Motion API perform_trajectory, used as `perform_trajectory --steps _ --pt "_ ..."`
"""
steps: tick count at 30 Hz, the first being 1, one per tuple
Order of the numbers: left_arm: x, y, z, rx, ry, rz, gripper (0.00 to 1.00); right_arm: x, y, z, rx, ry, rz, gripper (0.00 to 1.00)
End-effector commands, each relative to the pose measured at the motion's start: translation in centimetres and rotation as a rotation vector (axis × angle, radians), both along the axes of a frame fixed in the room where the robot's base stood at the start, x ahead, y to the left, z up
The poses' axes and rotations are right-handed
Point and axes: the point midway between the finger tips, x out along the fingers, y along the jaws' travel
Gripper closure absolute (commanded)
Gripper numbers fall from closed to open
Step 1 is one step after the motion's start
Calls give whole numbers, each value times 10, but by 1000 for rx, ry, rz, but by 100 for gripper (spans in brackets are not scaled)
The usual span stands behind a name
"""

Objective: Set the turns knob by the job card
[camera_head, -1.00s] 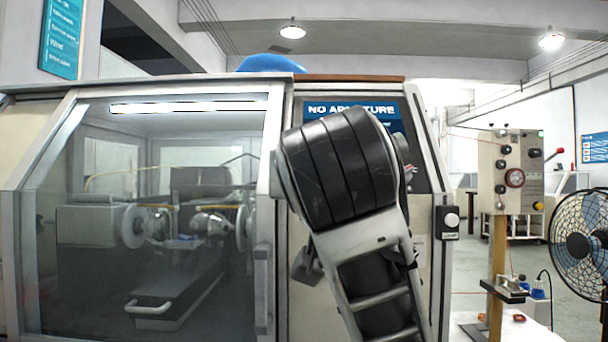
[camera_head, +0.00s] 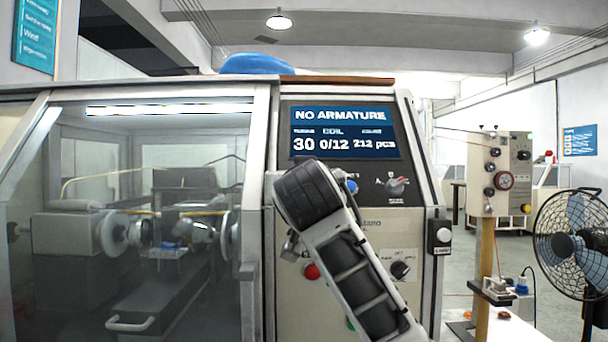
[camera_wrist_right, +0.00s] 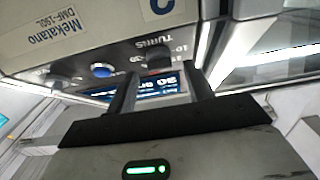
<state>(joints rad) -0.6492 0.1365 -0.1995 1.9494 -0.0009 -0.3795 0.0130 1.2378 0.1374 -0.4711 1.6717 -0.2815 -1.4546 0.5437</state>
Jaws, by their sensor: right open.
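The winding machine's display (camera_head: 345,130) reads NO ARMATURE, turns 30, coil 0/12, count 212 pcs. The turns knob (camera_wrist_right: 158,57) is black, under the TURNS label in the right wrist view, which shows the panel upside down. In the head view my right arm hides it. My right gripper (camera_wrist_right: 162,82) is open, its two fingers pointing at the panel near the knob. The knob appears between and beyond the fingertips; whether they touch it I cannot tell. I cannot pick out a job card with readable text. My left gripper is not in view.
A blue button (camera_head: 352,187) and a size knob (camera_head: 396,187) sit right of my wrist. A red button (camera_head: 312,271) and another black selector (camera_head: 400,269) are lower. The glazed winding chamber is at left; a fan (camera_head: 575,240) stands at right.

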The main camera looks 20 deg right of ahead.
Motion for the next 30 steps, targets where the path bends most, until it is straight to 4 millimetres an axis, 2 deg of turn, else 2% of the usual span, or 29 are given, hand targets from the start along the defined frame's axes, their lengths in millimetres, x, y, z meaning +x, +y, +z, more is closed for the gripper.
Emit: perform_trajectory --steps 5,14,18,19,30 --pt "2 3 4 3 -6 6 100 13 -4 0 -1 1 0 48" --pt "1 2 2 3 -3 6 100 14 -4 0 0 -1 1 48" --pt "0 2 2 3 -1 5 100 14 -4 0 0 0 0 87" --pt "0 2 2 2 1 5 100 14 -4 0 0 0 0 93" --pt "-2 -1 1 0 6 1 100 14 -5 0 -35 10 23 92"
